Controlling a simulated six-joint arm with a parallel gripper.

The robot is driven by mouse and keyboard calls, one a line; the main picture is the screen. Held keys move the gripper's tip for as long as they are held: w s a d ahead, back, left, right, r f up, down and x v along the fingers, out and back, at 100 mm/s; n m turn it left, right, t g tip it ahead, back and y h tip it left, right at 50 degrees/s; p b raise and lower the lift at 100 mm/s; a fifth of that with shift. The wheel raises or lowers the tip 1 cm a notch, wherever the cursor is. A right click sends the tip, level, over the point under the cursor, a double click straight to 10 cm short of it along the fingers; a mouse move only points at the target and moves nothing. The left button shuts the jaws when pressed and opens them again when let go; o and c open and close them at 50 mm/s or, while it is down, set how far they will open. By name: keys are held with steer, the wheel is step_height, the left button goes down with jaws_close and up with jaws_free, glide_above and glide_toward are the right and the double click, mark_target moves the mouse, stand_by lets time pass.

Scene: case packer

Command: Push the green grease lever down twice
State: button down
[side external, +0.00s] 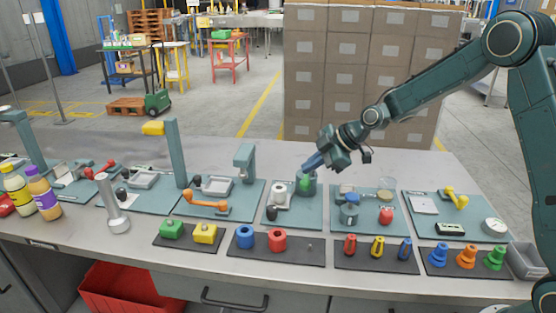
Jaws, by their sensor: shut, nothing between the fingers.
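A green knob (305,184), which looks like the end of the green grease lever, shows at the front of a dark teal cylindrical pot (309,187) on a teal base plate. The rest of the lever is hidden or too small to make out. My gripper (312,163) is shut and empty, with its blue fingers pointing down and left. Its tips are just above the green knob and the pot's rim. I cannot tell whether they touch the knob.
A white roll (280,196) and black knob (271,213) stand left of the pot. A teal post fixture (244,163) rises further left. A blue-knobbed device (349,211) and red part (386,215) lie right. Black trays of coloured parts line the bench front.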

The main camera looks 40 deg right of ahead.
mark_target(306, 179)
steer(key=shift+s+a+f, duration=0.1)
steer(key=shift+f, duration=0.8)
steer(key=shift+s+a+f, duration=0.1)
steer(key=shift+f, duration=0.8)
stand_by(2.7)
steer(key=shift+r, duration=0.2)
stand_by(0.4)
steer(key=shift+w+d+r, duration=0.1)
steer(key=shift+r, duration=0.7)
steer(key=shift+w+d+r, duration=0.1)
steer(key=shift+r, duration=0.7)
steer(key=shift+r, duration=0.1)
steer(key=shift+w+d+r, duration=0.15)
steer(key=shift+r, duration=1.05)
steer(key=shift+w+d+r, duration=0.1)
steer(key=shift+w+r, duration=0.05)
steer(key=shift+r, duration=1.05)
